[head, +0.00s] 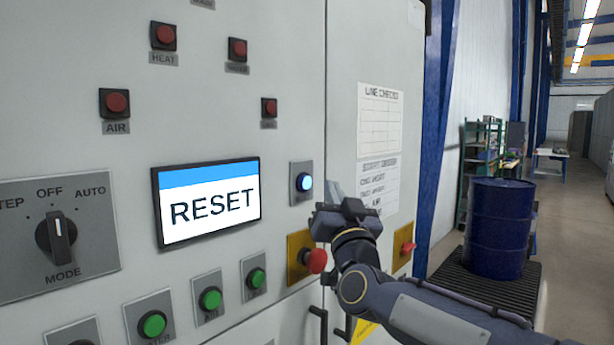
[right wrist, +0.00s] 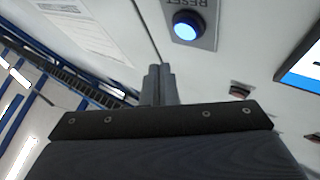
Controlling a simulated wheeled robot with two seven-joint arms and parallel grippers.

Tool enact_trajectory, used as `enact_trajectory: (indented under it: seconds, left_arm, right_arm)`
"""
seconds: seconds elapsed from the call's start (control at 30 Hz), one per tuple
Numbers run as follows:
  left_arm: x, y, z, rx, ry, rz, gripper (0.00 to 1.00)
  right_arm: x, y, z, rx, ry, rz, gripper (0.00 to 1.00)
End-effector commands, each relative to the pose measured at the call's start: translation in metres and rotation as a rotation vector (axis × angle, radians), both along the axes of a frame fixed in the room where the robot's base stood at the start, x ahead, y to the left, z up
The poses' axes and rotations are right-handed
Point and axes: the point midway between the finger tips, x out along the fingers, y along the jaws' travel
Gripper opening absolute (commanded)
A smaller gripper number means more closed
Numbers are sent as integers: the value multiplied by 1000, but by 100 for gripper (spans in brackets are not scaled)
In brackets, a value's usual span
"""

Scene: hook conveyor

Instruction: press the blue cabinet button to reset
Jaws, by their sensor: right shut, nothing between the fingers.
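The blue button (head: 304,182) is lit and sits on a grey plate to the right of the RESET screen (head: 208,200) on the cabinet front. In the right wrist view the blue button (right wrist: 186,27) is near the top, on its plate lettered RESET. My right gripper (head: 335,188) is shut and empty, just right of the button and apart from it. Its closed fingers (right wrist: 158,84) show in the right wrist view, with the button up and to their right. My left gripper is not in view.
A red button on a yellow plate (head: 298,242) is below the blue button, close to my right gripper. Green buttons (head: 210,298), red lamps (head: 116,103) and a MODE knob (head: 57,238) are further left. A blue drum (head: 498,230) stands at the right.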

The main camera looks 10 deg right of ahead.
Motion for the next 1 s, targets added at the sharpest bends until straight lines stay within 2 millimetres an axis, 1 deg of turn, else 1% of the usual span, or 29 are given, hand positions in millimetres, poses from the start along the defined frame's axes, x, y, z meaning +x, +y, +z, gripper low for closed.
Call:
enact_trajectory:
  seconds: [0.03, 0.2, 0.3, 1.0]
  left_arm:
    - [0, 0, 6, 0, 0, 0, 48]
    - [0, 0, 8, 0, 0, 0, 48]
    - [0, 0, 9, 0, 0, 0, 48]
    - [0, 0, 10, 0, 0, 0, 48]
  right_arm:
    - [6, 5, 2, -1, 1, 1, 0]
    - [19, 15, 1, 0, 1, 2, 0]
    - [23, 18, 0, 1, 0, 0, 0]
    - [25, 19, 0, 0, -1, 0, 0]
